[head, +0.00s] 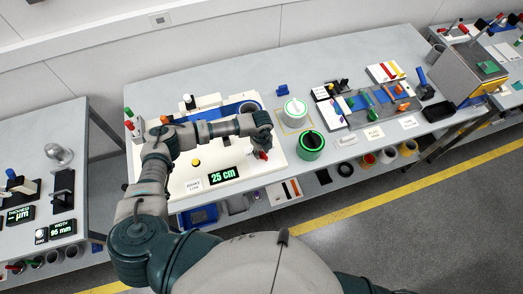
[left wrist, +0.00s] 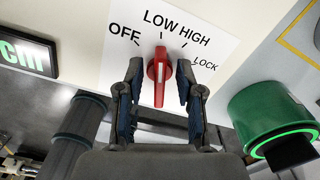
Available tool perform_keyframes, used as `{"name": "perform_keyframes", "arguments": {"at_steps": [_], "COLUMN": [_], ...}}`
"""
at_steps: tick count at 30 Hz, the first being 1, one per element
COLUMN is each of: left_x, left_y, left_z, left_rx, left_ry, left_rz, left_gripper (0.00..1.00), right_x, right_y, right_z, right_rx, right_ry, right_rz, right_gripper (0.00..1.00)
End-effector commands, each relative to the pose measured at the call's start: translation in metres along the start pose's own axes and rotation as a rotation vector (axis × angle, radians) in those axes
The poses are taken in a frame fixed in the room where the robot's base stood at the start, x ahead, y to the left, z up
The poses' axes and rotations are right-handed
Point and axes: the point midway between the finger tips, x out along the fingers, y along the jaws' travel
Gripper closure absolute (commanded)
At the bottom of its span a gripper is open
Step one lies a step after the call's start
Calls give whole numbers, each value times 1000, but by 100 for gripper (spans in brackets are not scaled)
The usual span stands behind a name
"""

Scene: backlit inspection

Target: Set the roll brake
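The red knob (left wrist: 160,88) sits on a white dial plate (left wrist: 205,30) marked OFF, LOW, HIGH and LOCK. Its upper end points at the tick by LOW. My left gripper (left wrist: 159,72) is open, with one finger on each side of the knob and a small gap on both sides. In the head view my left gripper (head: 262,148) reaches down at the right side of the white panel (head: 180,200), and the knob (head: 263,155) shows only partly beneath it. A display (head: 223,174) on the panel reads 25 cm. My right gripper is not in view.
Colored tools and trays (head: 362,100) fill the bench further right.

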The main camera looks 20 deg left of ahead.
Motion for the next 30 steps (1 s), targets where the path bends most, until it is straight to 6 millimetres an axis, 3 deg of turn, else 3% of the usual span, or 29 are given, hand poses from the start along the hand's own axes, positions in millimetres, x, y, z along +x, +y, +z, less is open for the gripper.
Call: {"name": "perform_keyframes", "arguments": {"at_steps": [1, 4, 5, 19, 30], "left_x": [0, 0, 0, 0, 2], "left_y": [0, 0, 0, -1, -3], "left_z": [0, 0, 0, 0, 0], "left_rx": [0, 0, 0, 53, 325], "left_ry": [0, 0, 0, 0, -2], "left_rz": [0, 0, 0, 0, -3], "left_gripper": [71, 96, 100, 100, 100], "right_x": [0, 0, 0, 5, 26], "right_y": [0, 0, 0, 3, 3], "right_z": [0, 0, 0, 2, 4], "right_rx": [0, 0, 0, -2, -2], "right_ry": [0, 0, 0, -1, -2], "right_rz": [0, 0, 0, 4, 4], "right_gripper": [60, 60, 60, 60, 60]}}
